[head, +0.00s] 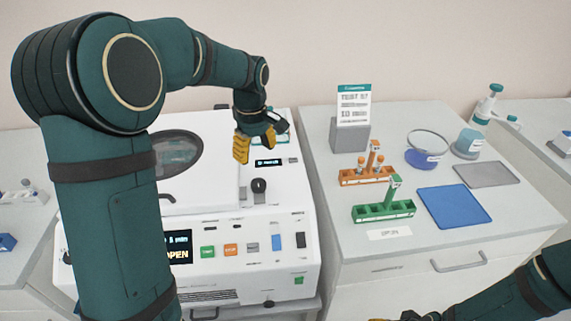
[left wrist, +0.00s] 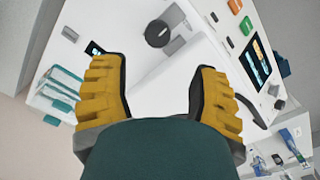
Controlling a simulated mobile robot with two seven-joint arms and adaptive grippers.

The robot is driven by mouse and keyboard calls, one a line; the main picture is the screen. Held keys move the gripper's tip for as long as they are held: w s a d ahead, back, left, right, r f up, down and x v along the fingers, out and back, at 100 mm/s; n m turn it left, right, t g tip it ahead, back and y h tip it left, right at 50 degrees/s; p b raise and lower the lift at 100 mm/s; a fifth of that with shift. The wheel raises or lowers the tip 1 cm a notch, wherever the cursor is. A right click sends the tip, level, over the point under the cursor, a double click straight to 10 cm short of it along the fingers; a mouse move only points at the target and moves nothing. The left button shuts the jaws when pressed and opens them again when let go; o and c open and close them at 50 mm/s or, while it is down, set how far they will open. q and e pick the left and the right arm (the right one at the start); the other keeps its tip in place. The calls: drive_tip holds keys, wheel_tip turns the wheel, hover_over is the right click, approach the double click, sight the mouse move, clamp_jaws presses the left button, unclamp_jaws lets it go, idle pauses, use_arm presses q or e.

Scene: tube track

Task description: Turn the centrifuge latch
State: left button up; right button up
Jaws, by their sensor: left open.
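The white centrifuge (head: 190,218) stands at the left in the head view, with a round dark lid window (head: 176,155) and a display (head: 178,247) reading OPEN. Its latch seems to be the dark round knob (head: 259,186) on the upper front, right of the middle. The knob also shows in the left wrist view (left wrist: 158,34), beyond the fingertips. My left gripper (head: 256,148) is open and empty above and behind the knob, apart from it. It also shows in the left wrist view (left wrist: 157,78). My right gripper (head: 418,316) is mostly cut off at the bottom edge.
On the right bench stand an orange tube rack (head: 366,178), a green rack (head: 383,211), a blue mat (head: 454,205), a grey tray (head: 487,174), a sign (head: 353,105) and a bottle (head: 486,104). Buttons and switches line the centrifuge's front below the knob.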

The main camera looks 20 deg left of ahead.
sight(258, 183)
use_arm(q)
drive_tip(key=f+b, duration=0.1)
drive_tip(key=f, duration=0.4)
drive_tip(key=f+b, duration=0.2)
drive_tip(key=f, duration=0.4)
drive_tip(key=shift+w+a, duration=0.15)
drive_tip(key=shift+w, duration=0.05)
drive_tip(key=shift+f, duration=0.7)
use_arm(e)
drive_tip(key=shift+f, duration=1.45)
use_arm(q)
drive_tip(key=shift+o, duration=0.2)
drive_tip(key=c, duration=1)
